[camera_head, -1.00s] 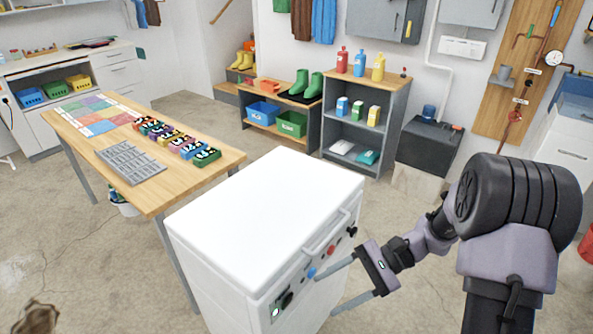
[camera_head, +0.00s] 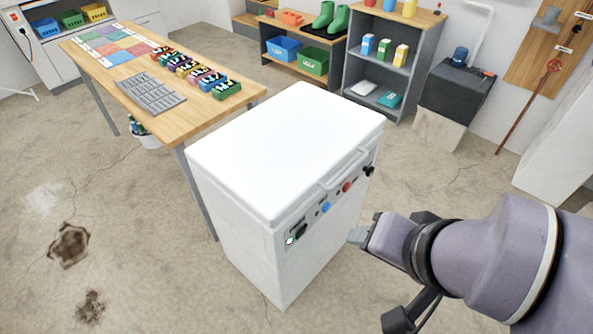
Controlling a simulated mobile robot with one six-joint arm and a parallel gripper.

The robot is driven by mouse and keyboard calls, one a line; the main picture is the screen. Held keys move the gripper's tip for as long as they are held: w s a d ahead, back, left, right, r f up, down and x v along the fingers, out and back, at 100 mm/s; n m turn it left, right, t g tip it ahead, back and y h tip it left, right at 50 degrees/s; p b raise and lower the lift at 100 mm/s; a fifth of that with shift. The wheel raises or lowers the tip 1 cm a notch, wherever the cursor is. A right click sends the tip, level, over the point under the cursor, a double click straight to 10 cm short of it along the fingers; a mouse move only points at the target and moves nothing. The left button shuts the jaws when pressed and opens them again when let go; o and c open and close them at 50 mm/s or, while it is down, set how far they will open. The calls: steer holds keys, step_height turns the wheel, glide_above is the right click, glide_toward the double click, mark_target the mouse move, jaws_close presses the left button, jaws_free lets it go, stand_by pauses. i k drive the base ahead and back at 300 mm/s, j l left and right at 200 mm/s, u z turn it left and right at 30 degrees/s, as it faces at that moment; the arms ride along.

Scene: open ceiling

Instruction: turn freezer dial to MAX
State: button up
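The white chest freezer (camera_head: 290,140) stands in the middle of the view with its lid down. Its right-facing front has a row of controls below the handle (camera_head: 343,170). A black dial (camera_head: 301,231) sits near the left end, beside a small green-and-white spot (camera_head: 290,241). A blue knob (camera_head: 326,207), a red knob (camera_head: 347,187) and another black knob (camera_head: 369,170) follow to the right. Dial markings are too small to read. My gripper (camera_head: 353,236) points left toward the freezer front, right of and apart from the black dial. The finger gap is not visible from this angle.
A wooden table (camera_head: 240,90) with colored blocks and a grey rack stands left, close behind the freezer. Shelves (camera_head: 412,57) and a dark box (camera_head: 455,95) stand at the back. Open floor lies in front of the freezer. Dark floor patches (camera_head: 68,244) show at lower left.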

mark_target(369, 170)
steer(key=i+l, duration=0.15)
steer(key=i, duration=0.5)
steer(key=i+l, duration=0.2)
steer(key=i, duration=0.45)
steer(key=l+z, duration=0.05)
